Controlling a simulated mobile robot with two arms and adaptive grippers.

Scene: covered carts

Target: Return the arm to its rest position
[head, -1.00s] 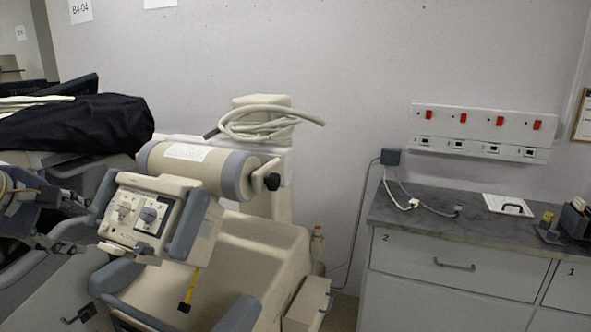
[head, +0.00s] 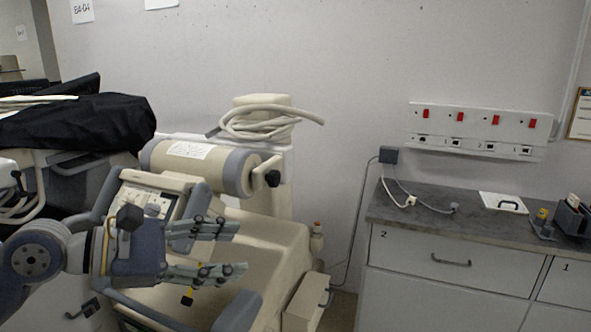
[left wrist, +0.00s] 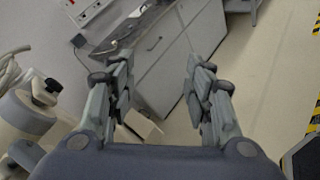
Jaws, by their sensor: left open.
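My left gripper (head: 240,249) reaches in from the left in the head view, with its fingers pointing right. It is open and empty, in front of the beige medical machine (head: 270,262) and partly covering its control panel (head: 150,200). In the left wrist view the two fingers (left wrist: 160,85) stand apart, with bare floor and the counter's drawers behind the gap. My right gripper is in neither view.
A grey-topped counter (head: 480,225) with drawers stands at the right. Red switches sit on a wall panel (head: 478,132) above it. A black-covered cart (head: 75,130) is at the left.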

